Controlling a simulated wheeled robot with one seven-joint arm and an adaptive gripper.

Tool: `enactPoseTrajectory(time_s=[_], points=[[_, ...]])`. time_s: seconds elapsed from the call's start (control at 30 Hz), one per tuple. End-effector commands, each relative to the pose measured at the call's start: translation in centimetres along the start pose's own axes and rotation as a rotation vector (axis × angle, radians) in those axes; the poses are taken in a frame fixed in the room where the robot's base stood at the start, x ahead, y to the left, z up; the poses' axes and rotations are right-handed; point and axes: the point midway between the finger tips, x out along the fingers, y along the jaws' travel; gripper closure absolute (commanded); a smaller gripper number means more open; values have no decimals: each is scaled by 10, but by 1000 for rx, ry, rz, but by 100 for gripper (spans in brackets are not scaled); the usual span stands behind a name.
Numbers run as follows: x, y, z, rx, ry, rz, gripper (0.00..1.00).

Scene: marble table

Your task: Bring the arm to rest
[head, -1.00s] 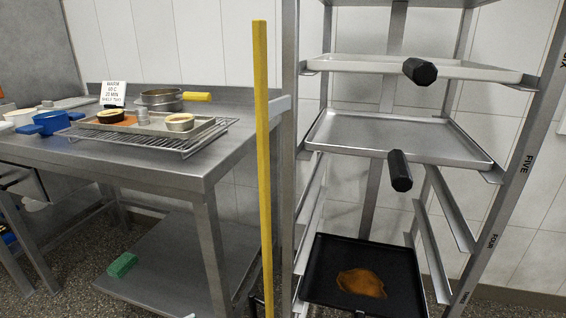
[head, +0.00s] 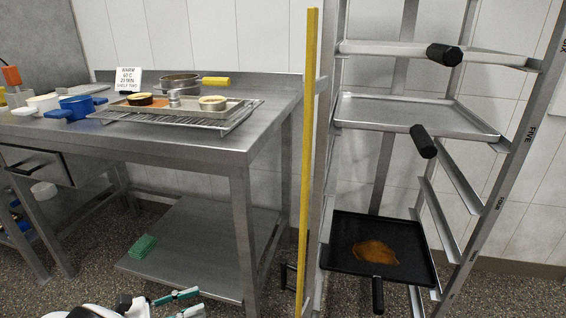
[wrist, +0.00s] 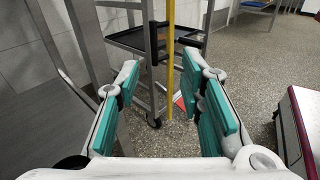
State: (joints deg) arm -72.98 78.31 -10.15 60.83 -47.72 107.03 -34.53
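My gripper (head: 182,304) shows at the bottom edge of the head view, low in front of the steel table (head: 200,141), with part of my white arm beside it. In the wrist view, my gripper (wrist: 160,98) has its two teal-padded fingers spread wide apart. Nothing is between them; the floor and the rack's lower part show beyond. The fingers appear to touch nothing. Most of my arm is out of view.
A yellow pole (head: 309,150) stands upright between the table and the tray rack (head: 487,195). A handled black tray (head: 345,262) with a brown patch is low in the rack. A green block (head: 143,246) lies on the table's lower shelf. Speckled floor (wrist: 240,75) is open.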

Motion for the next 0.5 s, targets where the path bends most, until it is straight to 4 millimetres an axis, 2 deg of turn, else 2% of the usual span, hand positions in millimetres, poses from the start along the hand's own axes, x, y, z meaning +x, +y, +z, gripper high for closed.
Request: enactPoseTrajectory(time_s=[0.27, 0.37, 0.5], points=[[37, 8, 49, 65, 99, -129, 65], [59, 8, 75, 104, 152, -198, 65], [99, 1, 122, 185, 248, -328, 65]])
